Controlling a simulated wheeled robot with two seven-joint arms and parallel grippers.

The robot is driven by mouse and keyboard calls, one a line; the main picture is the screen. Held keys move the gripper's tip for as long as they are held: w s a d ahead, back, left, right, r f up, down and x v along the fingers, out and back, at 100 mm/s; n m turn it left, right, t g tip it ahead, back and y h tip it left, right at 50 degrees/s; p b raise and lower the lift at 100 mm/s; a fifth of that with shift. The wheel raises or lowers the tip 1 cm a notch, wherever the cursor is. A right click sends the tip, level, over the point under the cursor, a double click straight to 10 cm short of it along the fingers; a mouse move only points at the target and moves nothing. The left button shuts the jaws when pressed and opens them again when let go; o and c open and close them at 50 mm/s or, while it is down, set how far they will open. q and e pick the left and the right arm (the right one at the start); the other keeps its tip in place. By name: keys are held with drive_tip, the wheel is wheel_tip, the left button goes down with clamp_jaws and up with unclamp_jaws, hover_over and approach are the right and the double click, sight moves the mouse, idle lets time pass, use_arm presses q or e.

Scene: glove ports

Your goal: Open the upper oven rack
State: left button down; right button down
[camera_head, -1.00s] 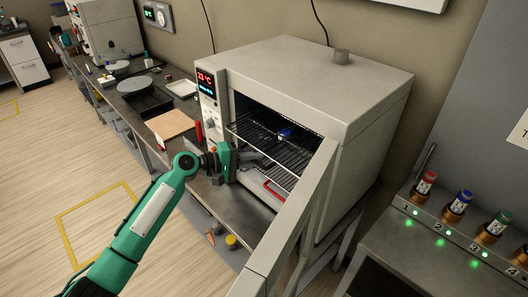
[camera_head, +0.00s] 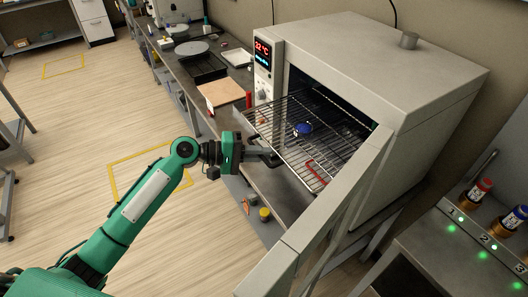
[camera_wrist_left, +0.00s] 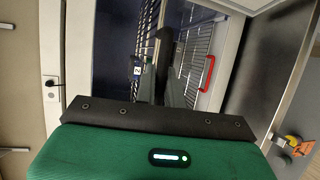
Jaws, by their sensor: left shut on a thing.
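The oven (camera_head: 400,70) stands on the bench with its door (camera_head: 310,225) swung open. The upper rack (camera_head: 325,145), a wire grid, sticks out through the opening toward my left arm. A small blue-topped thing (camera_head: 303,129) sits on it, and a blue piece marked 2 (camera_wrist_left: 136,68) shows in the left wrist view. My left gripper (camera_head: 272,158) is shut on the front edge of the upper rack; its fingers partly hide the grip. A red handle (camera_head: 317,172) shows below the rack, and also in the left wrist view (camera_wrist_left: 207,74). My right gripper is out of view.
The open door stands to the right of my left gripper. A wooden board (camera_head: 222,92), a red cylinder (camera_head: 249,98) and dark trays lie on the bench to the left. A numbered stand (camera_head: 470,235) with capped bottles is at the right.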

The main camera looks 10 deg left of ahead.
use_arm(q)
drive_tip(key=c, duration=1.5)
unclamp_jaws()
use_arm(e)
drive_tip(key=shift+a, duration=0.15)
